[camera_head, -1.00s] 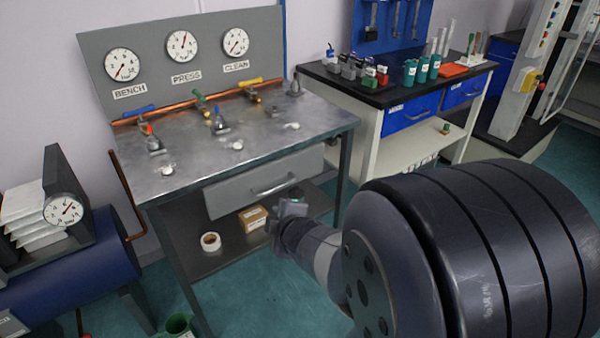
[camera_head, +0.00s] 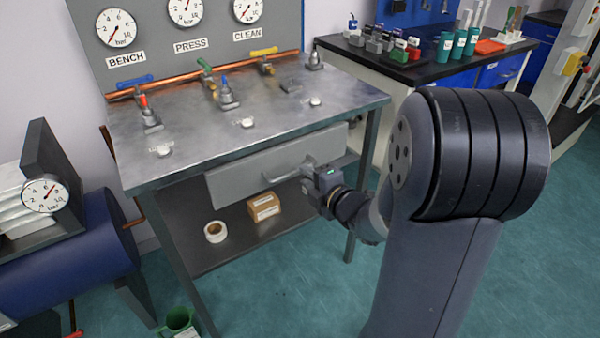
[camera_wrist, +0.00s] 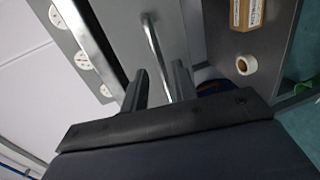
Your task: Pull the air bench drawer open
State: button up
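The air bench (camera_head: 200,155) has a grey drawer (camera_head: 235,180) under its metal top, and the drawer looks shut. Its bar handle (camera_head: 285,175) is partly hidden by my gripper (camera_head: 312,172), which is at the right end of the handle. In the wrist view, the handle (camera_wrist: 154,42) runs down the drawer front (camera_wrist: 125,20) and its near end passes between the two fingers of my gripper (camera_wrist: 160,82). The fingers are apart, with gaps beside the bar. I cannot tell whether either finger touches it.
A shelf below the drawer holds a white tape roll (camera_head: 215,231) and a cardboard box (camera_head: 264,206). A blue tank (camera_head: 85,250) stands at the left, with a green bucket (camera_head: 178,322) on the floor. A black-topped bench (camera_head: 420,70) stands at the back right. Floor in front is clear.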

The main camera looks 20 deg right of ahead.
aim_at(298, 171)
jog(key=shift+x, duration=2.3)
grip_shut()
